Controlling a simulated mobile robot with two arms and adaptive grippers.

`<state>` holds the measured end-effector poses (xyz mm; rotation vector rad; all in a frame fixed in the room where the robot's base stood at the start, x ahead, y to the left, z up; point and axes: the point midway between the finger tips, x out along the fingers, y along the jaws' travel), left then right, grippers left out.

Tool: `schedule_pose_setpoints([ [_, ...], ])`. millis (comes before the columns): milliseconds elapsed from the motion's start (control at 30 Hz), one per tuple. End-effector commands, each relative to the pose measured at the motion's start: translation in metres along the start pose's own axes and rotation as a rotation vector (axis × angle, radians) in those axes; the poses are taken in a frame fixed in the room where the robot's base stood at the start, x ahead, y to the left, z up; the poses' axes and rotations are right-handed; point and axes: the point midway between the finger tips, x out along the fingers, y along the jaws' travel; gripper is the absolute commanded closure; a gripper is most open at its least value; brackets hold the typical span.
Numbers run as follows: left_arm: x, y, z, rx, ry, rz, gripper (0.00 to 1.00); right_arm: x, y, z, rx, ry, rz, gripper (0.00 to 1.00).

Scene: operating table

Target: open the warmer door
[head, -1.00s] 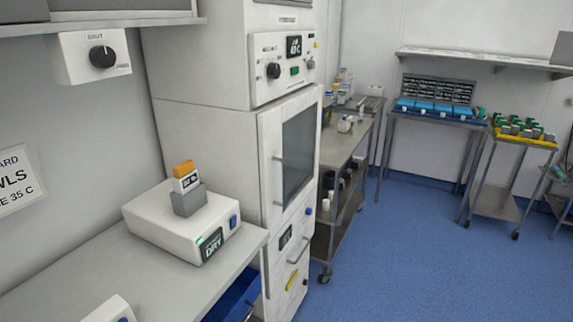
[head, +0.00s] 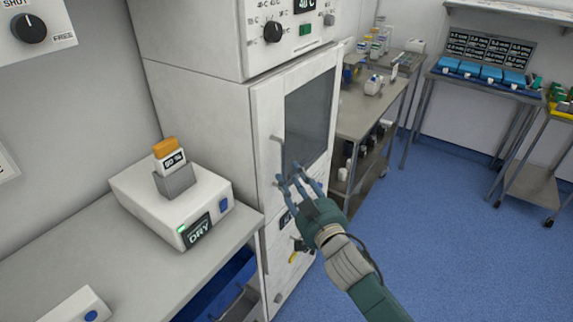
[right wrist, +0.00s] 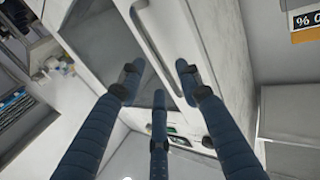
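The warmer (head: 200,110) is a tall white cabinet. Its door (head: 267,115) has a dark glass window (head: 308,120) and looks shut. A slim upright handle (head: 277,150) runs down the door's left side, its lower end close to my fingers. My right gripper (head: 298,180) is in front of the lower door, fingers spread and empty. In the right wrist view my spread fingers (right wrist: 158,82) point toward the cabinet front, with the pale handle bar (right wrist: 150,40) between them. I cannot tell whether any finger touches it. My left gripper is not in view.
A control panel with a black knob (head: 273,32) is above the door. A counter (head: 70,250) with a white dry-block unit (head: 205,200) is left of the warmer. A grey cart (head: 362,120) with bottles stands close on the right. Blue floor (head: 450,240) is clear in front.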

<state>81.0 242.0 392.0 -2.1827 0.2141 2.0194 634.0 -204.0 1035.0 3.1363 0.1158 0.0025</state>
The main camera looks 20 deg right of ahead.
Motion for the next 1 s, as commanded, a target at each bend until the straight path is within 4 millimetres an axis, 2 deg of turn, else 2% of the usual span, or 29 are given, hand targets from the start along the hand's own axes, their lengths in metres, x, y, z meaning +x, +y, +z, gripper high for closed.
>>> schedule_pose_setpoints([
  [100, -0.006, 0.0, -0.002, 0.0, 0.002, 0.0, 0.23, 0.022, 0.0, -0.003, -0.001, 0.001, 0.001, 0.65],
  [300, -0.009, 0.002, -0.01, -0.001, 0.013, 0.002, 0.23, 0.044, 0.0, -0.001, 0.001, 0.0, 0.001, 0.65],
  [667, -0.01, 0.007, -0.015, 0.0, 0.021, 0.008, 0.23, 0.048, 0.0, 0.001, 0.0, -0.001, 0.0, 0.65],
  [833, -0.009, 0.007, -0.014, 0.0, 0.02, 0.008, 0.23, 0.048, 0.0, 0.001, 0.0, -0.002, 0.0, 0.99],
  [1000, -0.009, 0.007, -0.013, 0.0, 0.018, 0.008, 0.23, 0.048, 0.0, 0.001, 0.0, -0.001, 0.0, 1.0],
])
